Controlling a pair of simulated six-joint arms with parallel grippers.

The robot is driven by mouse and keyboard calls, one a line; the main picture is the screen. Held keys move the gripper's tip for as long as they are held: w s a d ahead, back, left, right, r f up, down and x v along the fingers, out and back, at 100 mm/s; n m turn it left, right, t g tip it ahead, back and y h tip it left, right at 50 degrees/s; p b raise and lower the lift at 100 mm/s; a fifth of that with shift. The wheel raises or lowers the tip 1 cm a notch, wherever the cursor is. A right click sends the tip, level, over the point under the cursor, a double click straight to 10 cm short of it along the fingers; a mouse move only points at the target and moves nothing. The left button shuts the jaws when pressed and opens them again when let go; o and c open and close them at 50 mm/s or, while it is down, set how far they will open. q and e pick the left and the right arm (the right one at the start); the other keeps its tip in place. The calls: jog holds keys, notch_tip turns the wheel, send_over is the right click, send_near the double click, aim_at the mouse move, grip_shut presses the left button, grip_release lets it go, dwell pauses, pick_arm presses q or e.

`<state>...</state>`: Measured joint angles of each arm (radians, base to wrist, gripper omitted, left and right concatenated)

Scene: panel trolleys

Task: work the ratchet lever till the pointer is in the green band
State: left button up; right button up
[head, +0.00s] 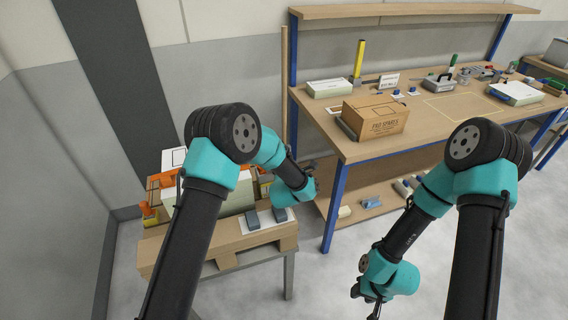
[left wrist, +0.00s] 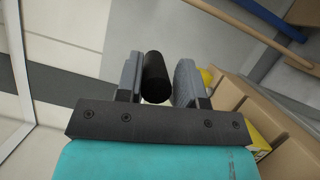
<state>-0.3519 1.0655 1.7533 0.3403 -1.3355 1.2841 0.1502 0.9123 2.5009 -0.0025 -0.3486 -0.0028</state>
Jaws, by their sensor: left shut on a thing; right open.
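My left gripper (head: 312,182) is at the right side of the wooden stand, partly hidden by my own arm in the head view. In the left wrist view, its two grey fingers are on either side of a black cylindrical grip (left wrist: 155,76), which looks like the lever's handle, and it is shut on this. The rest of the lever cannot be made out, and I see no pointer or green band. My right gripper (head: 369,298) is open and empty, hanging low over the floor in front of the workbench.
The floor between stand and right arm is clear.

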pick_arm(q)
jog(key=shift+a+f, duration=0.15)
jog(key=shift+f, duration=0.3)
jog(key=m, duration=0.1)
jog(key=d+f+m+g, duration=0.1)
jog(key=shift+w+d+f+m, duration=0.15)
jog(key=shift+w+f+m, duration=0.05)
jog(key=shift+f+m, duration=0.1)
jog(key=shift+w+d+f+m+g, duration=0.1)
jog(key=shift+d+f+m+g, duration=0.2)
jog(key=shift+f+m, duration=0.25)
jog(key=shift+w+d+f+m+g, duration=0.15)
jog(key=shift+f+m+g, duration=0.2)
jog(key=shift+m, duration=0.2)
